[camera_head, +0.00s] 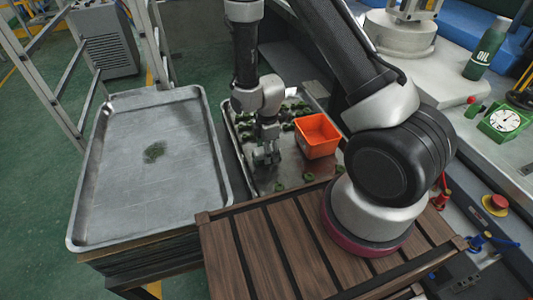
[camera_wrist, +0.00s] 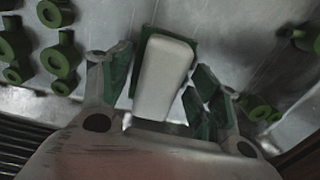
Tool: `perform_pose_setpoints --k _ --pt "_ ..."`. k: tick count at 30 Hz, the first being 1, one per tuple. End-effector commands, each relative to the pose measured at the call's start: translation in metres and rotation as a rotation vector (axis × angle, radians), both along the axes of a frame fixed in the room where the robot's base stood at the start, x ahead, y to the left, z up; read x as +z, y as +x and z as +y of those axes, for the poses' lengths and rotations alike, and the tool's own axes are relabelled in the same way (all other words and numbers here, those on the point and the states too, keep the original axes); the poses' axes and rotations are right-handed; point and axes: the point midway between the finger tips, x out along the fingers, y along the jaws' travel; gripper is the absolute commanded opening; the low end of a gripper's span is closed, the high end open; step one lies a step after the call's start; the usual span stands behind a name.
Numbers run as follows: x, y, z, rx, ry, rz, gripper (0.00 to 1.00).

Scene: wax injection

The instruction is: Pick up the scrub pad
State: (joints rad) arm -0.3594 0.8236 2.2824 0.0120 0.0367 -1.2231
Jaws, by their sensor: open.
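The scrub pad (camera_wrist: 163,75) is a pale block with a green layer showing along its edges. In the wrist view it lies between the two fingers of my gripper (camera_wrist: 164,60), over a metal surface. My gripper is open, with one finger on each side of the pad; I cannot tell whether either touches it. In the head view my gripper (camera_head: 266,156) points down into the metal tray (camera_head: 258,182) of green parts, left of the orange bin. The pad cannot be made out there behind the fingers.
Several green ring-shaped parts (camera_wrist: 59,59) lie around the gripper. An orange bin (camera_head: 317,136) stands close on its right. A wooden slatted surface (camera_head: 262,250) lies in front.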

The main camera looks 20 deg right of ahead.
Motion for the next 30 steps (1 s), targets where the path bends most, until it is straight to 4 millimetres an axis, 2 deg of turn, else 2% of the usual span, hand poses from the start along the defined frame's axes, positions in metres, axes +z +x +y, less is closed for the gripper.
perform_pose_setpoints --k 5,14,23,26,30 --pt "0.0 0.0 0.0 0.0 0.0 -0.001 0.62" --pt "0.0 0.001 0.0 0.0 0.0 -0.001 0.13" --pt "0.001 0.001 0.0 0.0 0.001 -0.001 0.13" --pt "0.007 0.001 0.0 0.0 0.001 -0.003 0.13" --pt "0.025 0.002 0.001 0.001 0.002 -0.005 0.13"
